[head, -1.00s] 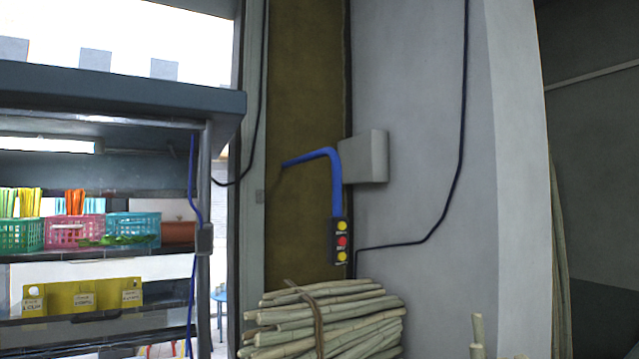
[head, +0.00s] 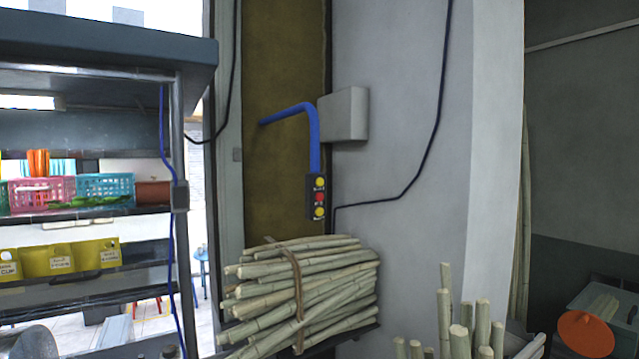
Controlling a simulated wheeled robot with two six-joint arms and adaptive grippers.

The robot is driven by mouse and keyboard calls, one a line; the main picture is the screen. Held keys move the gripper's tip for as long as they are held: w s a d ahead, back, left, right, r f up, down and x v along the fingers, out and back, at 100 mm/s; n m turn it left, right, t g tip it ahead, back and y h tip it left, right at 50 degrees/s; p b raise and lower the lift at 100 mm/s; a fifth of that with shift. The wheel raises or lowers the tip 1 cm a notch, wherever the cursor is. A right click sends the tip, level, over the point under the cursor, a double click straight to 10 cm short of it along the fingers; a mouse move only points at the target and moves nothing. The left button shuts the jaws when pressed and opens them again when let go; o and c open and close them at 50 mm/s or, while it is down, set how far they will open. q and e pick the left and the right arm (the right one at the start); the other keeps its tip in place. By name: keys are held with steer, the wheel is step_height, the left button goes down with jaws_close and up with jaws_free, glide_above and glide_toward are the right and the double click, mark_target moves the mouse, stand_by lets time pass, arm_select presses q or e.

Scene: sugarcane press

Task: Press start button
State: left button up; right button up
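A narrow black control box (head: 315,197) hangs from a bent blue pipe (head: 314,145) near the middle of the head view. It carries a yellow button (head: 320,183) at the top, a red button (head: 320,197) in the middle and another yellow button (head: 320,212) at the bottom. The labels beside the buttons are too small to read, so I cannot tell which one is start. Neither of my grippers shows in the head view.
A tied bundle of sugarcane (head: 300,285) lies below the control box, and more canes stand upright (head: 470,335) at the lower right. A metal shelf unit (head: 90,60) with baskets (head: 104,187) stands left. A grey wall box (head: 344,114) is behind the pipe.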

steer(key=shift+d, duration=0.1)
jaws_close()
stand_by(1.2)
